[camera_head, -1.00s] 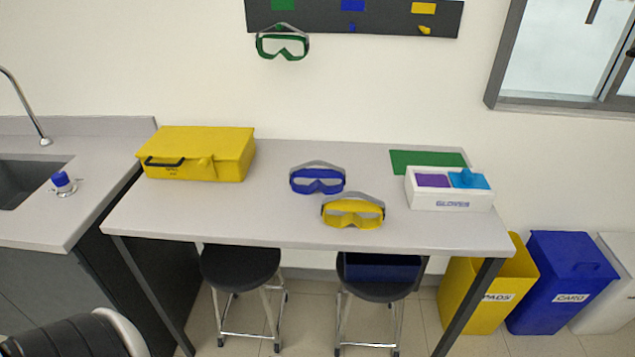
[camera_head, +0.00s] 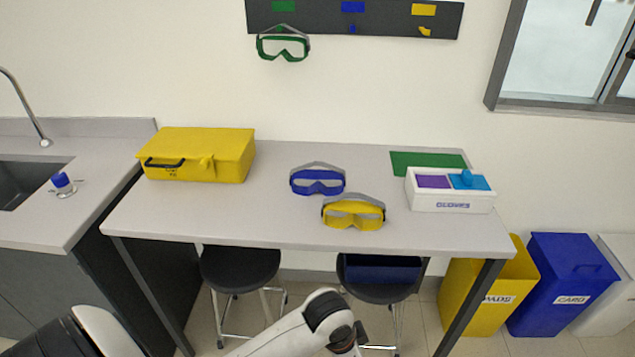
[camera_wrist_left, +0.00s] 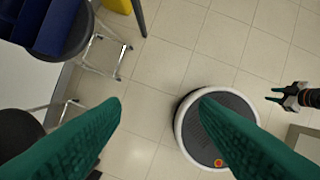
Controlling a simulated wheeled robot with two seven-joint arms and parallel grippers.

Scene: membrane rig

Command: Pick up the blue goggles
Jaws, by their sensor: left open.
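The blue goggles (camera_head: 317,182) lie on the grey table, with their grey strap toward the wall. The yellow goggles (camera_head: 353,214) lie just in front and to the right of them. My left arm shows at the bottom of the head view, below the table's front edge; its gripper is out of that view. In the left wrist view my left gripper (camera_wrist_left: 160,101) is open and empty, its two green fingers wide apart above the floor. My right gripper (camera_wrist_left: 273,95) shows small at the right edge of that view, its fingers apart.
A yellow case (camera_head: 198,155) stands on the table's left. A white glove box (camera_head: 450,200) and a green mat (camera_head: 405,164) are on the right. Green goggles (camera_head: 283,48) hang on the wall rack (camera_head: 385,15). Two stools (camera_head: 240,268) (camera_head: 378,290) stand under the table's front.

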